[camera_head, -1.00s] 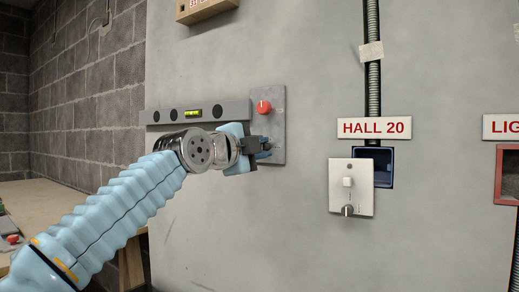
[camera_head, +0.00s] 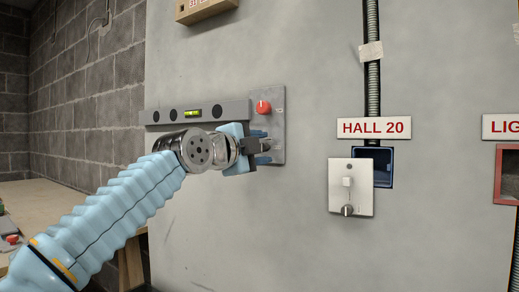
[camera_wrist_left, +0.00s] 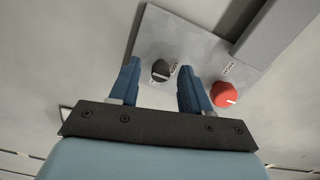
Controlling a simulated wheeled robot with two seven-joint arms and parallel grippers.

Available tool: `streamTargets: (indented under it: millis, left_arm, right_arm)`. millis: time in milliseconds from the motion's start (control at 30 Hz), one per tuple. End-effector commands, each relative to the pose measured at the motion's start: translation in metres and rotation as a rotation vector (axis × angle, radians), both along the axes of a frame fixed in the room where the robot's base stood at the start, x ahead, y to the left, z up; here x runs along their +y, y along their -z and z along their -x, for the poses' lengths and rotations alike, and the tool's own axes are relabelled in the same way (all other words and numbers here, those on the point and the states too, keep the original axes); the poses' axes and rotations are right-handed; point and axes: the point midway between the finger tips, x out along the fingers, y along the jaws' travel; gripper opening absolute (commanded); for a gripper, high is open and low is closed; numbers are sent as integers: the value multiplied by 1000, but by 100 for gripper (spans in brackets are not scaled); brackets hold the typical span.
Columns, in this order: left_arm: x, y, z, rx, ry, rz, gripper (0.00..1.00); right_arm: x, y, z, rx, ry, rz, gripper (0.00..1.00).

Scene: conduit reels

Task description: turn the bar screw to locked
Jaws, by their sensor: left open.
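A grey metal plate (camera_head: 278,95) is fixed to the wall at the right end of a level bar (camera_head: 222,110). It carries a round red knob (camera_head: 263,107) with a pale mark and, lower down, a dark knob. The dark knob (camera_wrist_left: 160,71) shows in the wrist view with a pale line on it; the red knob (camera_wrist_left: 223,94) lies to its right. Small labels beside both are too small to read surely. My left gripper (camera_head: 266,146) is open, its two blue fingers (camera_wrist_left: 160,77) on either side of the dark knob, with a gap to it. Which knob is the bar screw I cannot tell.
A switch plate (camera_head: 350,187) with a small lever hangs below the HALL 20 sign (camera_head: 374,129), beside an open blue wall box (camera_head: 383,167). A vertical conduit (camera_head: 373,85) runs above. The wall between the plate and the sign is bare.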

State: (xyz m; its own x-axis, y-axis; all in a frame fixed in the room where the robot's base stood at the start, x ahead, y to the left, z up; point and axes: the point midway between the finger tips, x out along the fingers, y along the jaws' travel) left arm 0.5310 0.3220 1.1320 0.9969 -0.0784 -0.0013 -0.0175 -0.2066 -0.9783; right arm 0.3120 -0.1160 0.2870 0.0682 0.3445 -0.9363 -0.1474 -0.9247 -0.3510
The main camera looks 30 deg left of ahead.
Motion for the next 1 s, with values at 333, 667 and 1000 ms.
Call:
streamTargets:
  millis: [333,667,1000]
  left_arm:
    - [5,1,64,-4,-1,0,47]
    - [10,1,127,-1,0,-1,47]
    - [11,0,137,1,0,0,47]
  right_arm:
    - [-4,14,-2,-3,7,5,43]
    - [-7,20,-3,-5,11,10,43]
    - [-7,20,-3,-6,12,10,43]
